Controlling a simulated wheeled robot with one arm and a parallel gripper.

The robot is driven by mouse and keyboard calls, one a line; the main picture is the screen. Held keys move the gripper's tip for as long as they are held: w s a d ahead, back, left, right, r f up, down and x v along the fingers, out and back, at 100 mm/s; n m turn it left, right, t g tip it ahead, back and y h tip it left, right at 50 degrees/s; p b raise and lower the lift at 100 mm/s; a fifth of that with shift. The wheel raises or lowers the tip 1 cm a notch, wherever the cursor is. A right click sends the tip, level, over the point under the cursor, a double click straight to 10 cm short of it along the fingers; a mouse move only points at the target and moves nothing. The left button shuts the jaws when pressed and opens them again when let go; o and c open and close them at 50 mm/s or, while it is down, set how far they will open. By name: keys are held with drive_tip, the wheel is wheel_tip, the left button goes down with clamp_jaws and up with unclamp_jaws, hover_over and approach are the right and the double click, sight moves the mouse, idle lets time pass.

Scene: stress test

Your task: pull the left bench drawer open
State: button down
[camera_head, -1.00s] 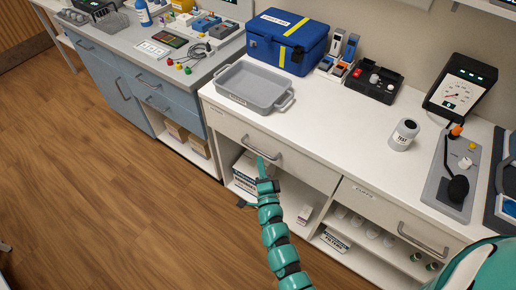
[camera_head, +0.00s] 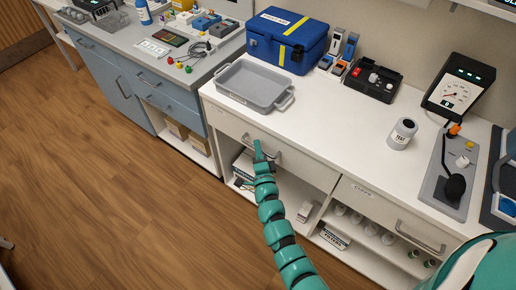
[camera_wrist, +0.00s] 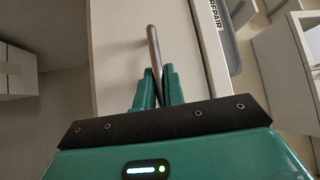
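The left bench drawer (camera_head: 308,165) has a pale front under the white worktop and sits flush with the bench, closed. Its grey bar handle (camera_head: 273,154) runs along the front. My gripper (camera_head: 258,149) is at the left part of this handle. In the wrist view, the handle (camera_wrist: 153,45) passes between the two green fingers of my gripper (camera_wrist: 158,78), which are close together on either side of it with hardly any gap. The contact itself is partly hidden by the fingers. The drawer front also shows in the wrist view (camera_wrist: 120,50).
A grey tray (camera_head: 245,85) stands on the worktop above the drawer. Another drawer (camera_head: 385,210) with its own handle is to the right. Open shelves with boxes (camera_head: 305,211) lie below. The wooden floor (camera_head: 130,210) in front is clear.

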drive_tip(key=shift+s, duration=0.1)
drive_tip(key=s+a+b, duration=0.1)
drive_tip(key=s+a, duration=0.7)
drive_tip(key=s, duration=0.3)
drive_tip(key=s+a+b, duration=0.2)
drive_tip(key=s+a, duration=0.7)
drive_tip(key=s, duration=0.3)
drive_tip(key=shift+s, duration=0.2)
drive_tip(key=c, duration=1.8)
unclamp_jaws()
drive_tip(key=shift+o, duration=0.2)
drive_tip(key=shift+s, duration=0.1)
